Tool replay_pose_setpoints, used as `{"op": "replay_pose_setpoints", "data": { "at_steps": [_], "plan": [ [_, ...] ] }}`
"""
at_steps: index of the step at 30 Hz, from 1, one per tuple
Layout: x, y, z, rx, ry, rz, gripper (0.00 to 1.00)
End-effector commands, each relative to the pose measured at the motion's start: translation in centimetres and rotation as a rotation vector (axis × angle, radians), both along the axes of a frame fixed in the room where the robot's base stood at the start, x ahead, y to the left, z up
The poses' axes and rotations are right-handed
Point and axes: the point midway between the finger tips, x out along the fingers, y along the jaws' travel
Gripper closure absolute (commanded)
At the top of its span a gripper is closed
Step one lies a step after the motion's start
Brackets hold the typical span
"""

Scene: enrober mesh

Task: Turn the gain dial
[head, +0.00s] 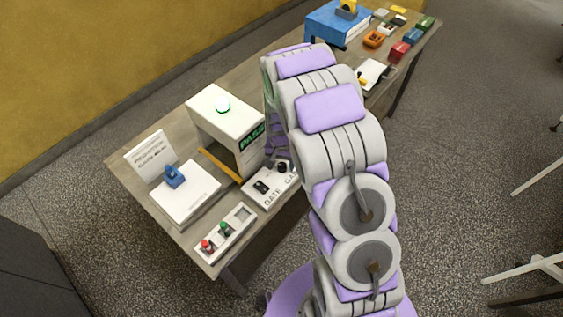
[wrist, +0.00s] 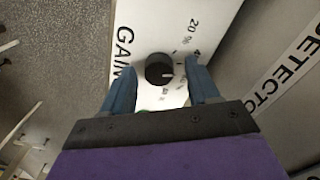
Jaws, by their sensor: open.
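The gain dial (wrist: 159,70) is a round black knob on a white panel (wrist: 205,12), with printed marks around it and the word GAIN beside it in the wrist view. A white line on the dial points toward the marks at its right. My gripper (wrist: 162,82) is open, with one blue finger at each side of the dial's near edge. I cannot tell whether the fingers touch the dial. In the head view the panel (head: 256,197) lies at the table's front edge, and the dial (head: 282,167) shows partly beside my arm, which hides my gripper.
A blue clamp on a white plate (head: 185,205), a sign (head: 150,155) and a red-and-green button strip (head: 226,232) are at left. A blue box (head: 335,25) and several coloured blocks stand at the far end.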

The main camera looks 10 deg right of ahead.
Motion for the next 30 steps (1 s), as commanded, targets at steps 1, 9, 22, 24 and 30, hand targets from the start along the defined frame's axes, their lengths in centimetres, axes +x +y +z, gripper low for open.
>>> {"op": "replay_pose_setpoints", "data": {
  "at_steps": [1,9,22,24,30],
  "plan": [
    [0.0,0.0,0.2,0.000,-0.001,0.000,0.40],
    [0.2,0.0,4.3,-0.001,-0.006,0.000,0.40],
    [0.2,0.0,13.7,-0.001,-0.004,0.001,0.40],
    [0.2,0.0,14.8,-0.002,-0.004,0.000,0.40],
    [0.2,0.1,16.8,0.000,0.001,0.000,0.40]
  ]
}}
